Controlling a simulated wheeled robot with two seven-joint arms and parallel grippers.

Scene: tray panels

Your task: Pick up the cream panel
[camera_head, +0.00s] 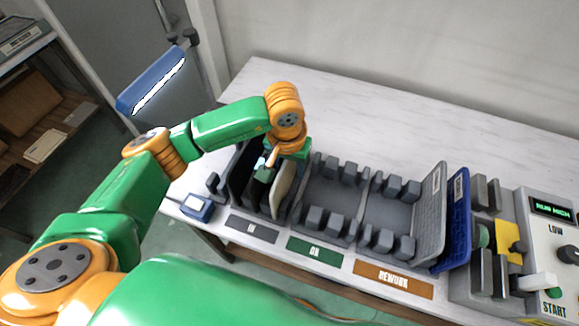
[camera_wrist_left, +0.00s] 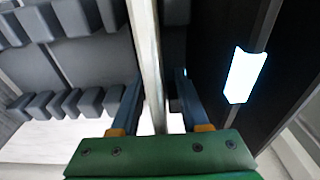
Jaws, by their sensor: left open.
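The cream panel (camera_head: 283,190) stands upright in the rack section behind the "IN" label, to the right of dark panels. In the left wrist view the cream panel (camera_wrist_left: 148,50) shows nearly edge-on, a pale strip running between my two fingers. My left gripper (camera_head: 268,168) is over the top of this rack section, at the cream panel. In the wrist view my left gripper (camera_wrist_left: 158,85) is open, with one finger on each side of the panel and gaps beside it. Part of the panel is hidden by the gripper in the head view. My right gripper is not in view.
Dark panels (camera_head: 243,180) stand close left of the cream one. The "OK" section (camera_head: 330,200) and "REWORK" section show empty grey slots. A grey panel (camera_head: 429,205) and a blue panel (camera_head: 457,215) stand farther right, before a control box (camera_head: 550,235). The table behind is clear.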

